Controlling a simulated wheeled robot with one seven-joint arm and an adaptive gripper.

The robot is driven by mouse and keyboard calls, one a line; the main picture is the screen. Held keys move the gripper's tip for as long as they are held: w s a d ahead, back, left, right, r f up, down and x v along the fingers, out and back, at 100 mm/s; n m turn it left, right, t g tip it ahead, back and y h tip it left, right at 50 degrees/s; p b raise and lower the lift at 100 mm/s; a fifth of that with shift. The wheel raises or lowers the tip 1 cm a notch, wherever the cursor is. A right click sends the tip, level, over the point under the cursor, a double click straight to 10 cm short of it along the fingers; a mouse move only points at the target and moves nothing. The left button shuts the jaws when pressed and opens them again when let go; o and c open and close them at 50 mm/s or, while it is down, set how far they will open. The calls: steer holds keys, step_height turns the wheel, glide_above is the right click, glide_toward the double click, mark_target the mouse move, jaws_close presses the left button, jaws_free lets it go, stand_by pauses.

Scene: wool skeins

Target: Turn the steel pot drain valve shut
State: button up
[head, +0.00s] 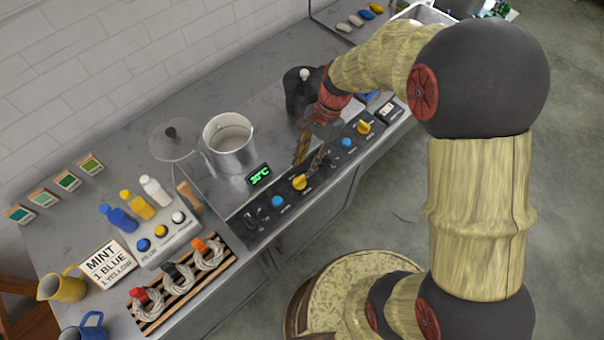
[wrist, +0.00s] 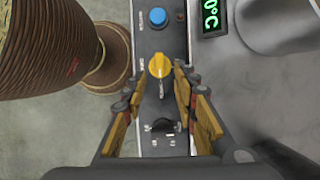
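The steel pot (head: 232,155) stands open on the counter behind the black control panel (head: 330,169). The panel carries a yellow knob (head: 299,183) in front of this pot; it also shows in the wrist view (wrist: 160,65), with a small metal piece just below it. A black fitting (wrist: 162,126) sits nearer the wrist camera. Small black fittings (head: 251,217) also stand at the panel's left end. The labels are unreadable, so I cannot tell which part is the drain valve. My gripper (head: 311,154) is open over the panel, its fingers (wrist: 158,80) apart on either side of the knob's line.
A blue button (wrist: 158,17) lies beyond the knob. A green display (head: 260,175) stands beside the steel pot. A dark pot (head: 298,96) is behind my gripper. A glass lid (head: 174,140), bottles and skeins (head: 180,278) crowd the left counter.

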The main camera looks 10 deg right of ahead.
mark_target(300, 178)
steer(key=b+x, duration=0.1)
steer(key=x, duration=0.5)
steer(key=shift+r, duration=0.1)
steer(key=shift+c, duration=1.3)
steer(key=c, duration=0.4)
jaws_close()
